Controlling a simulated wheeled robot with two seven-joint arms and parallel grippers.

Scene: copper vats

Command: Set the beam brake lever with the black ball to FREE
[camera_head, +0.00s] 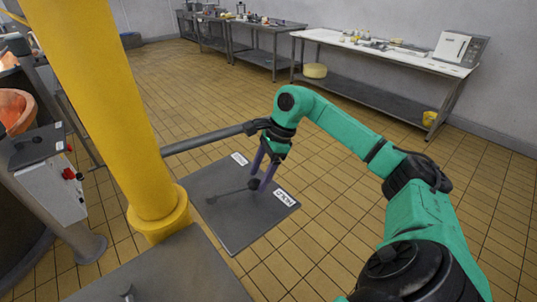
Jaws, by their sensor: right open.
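The brake lever (228,193) is a thin dark rod low over a dark grey plate (235,228) on the floor. Its black ball (254,184) is at the right end of the rod. One white label (284,197) lies near the plate's right corner and another white label (239,159) near its far corner; I cannot read either surely. My right gripper (259,184) points down with its purple fingers apart, their tips at the ball. I cannot tell whether they touch it. My left gripper is out of view.
A thick yellow column (105,100) stands left of the plate. A grey bar (205,139) runs from behind it towards my right wrist. A control box with a red knob (68,174) and a copper vat (14,110) are at left.

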